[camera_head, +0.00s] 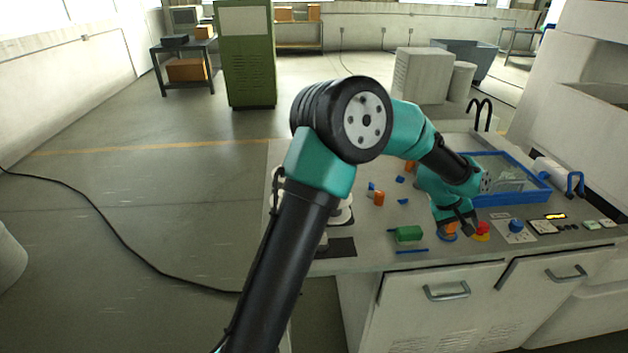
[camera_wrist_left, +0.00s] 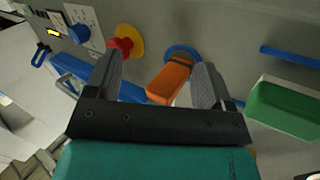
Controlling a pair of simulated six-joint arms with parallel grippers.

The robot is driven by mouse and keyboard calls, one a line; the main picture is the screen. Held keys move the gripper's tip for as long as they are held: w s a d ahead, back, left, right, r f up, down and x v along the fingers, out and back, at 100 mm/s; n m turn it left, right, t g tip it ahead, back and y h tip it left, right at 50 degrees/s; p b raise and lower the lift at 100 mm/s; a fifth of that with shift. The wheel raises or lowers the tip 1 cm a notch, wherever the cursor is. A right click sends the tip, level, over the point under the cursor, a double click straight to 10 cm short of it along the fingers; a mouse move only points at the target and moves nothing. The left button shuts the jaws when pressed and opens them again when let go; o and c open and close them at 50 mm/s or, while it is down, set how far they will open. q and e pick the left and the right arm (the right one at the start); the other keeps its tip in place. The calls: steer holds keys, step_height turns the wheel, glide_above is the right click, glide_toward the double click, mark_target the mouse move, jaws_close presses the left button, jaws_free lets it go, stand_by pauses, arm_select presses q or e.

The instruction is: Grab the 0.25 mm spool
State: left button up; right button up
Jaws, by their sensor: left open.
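An orange part on a round blue base (camera_head: 447,230) stands near the front edge of the bench top. In the left wrist view this orange part (camera_wrist_left: 170,82) lies between the jaws, with its blue base (camera_wrist_left: 183,50) beyond. No size label is readable, so I cannot tell whether it is the 0.25 mm spool. My left gripper (camera_head: 456,231) points down at it with open jaws; in the left wrist view the jaws (camera_wrist_left: 160,68) straddle it with gaps on both sides. Other small orange and blue pieces (camera_head: 378,198) lie farther left. My right gripper is out of view.
A red knob on a yellow base (camera_head: 482,231) is close to the right of the jaws. A green block (camera_head: 407,234) and a blue rod (camera_head: 412,251) lie to the left. A blue-rimmed tray (camera_head: 547,190) and a blue knob (camera_head: 515,226) are to the right.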

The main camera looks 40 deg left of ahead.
arm_select(q)
steer(key=s+a+r+n+y, duration=0.15)
steer(key=a+r, duration=0.25)
steer(key=a, duration=0.8)
steer(key=a+r+n+y, duration=0.2)
steer(key=a+r+n, duration=0.15)
steer(key=a, duration=0.95)
steer(key=s+a+r+n+g+y, duration=0.1)
steer(key=s+a+r, duration=0.2)
steer(key=a, duration=0.4)
steer(key=s+a+r+n+g+y, duration=0.1)
steer(key=s+a+r, duration=0.3)
steer(key=a, duration=0.4)
steer(key=s+a+r+n+g+y, duration=0.1)
steer(key=s+a+r+n+y, duration=0.1)
steer(key=s+a+r, duration=0.2)
steer(key=s+a, duration=0.1)
steer(key=a, duration=0.2)
steer(key=shift+a+r+n+y, duration=0.25)
steer(key=shift+a+n+y, duration=0.05)
steer(key=shift+a+y, duration=0.05)
steer(key=shift+f, duration=0.1)
steer(key=x, duration=1.1)
steer(key=shift+s+f, duration=0.1)
steer(key=shift+f, duration=0.05)
steer(key=shift+a+f, duration=0.1)
steer(key=shift+f, duration=0.3)
steer(key=shift+f, duration=0.1)
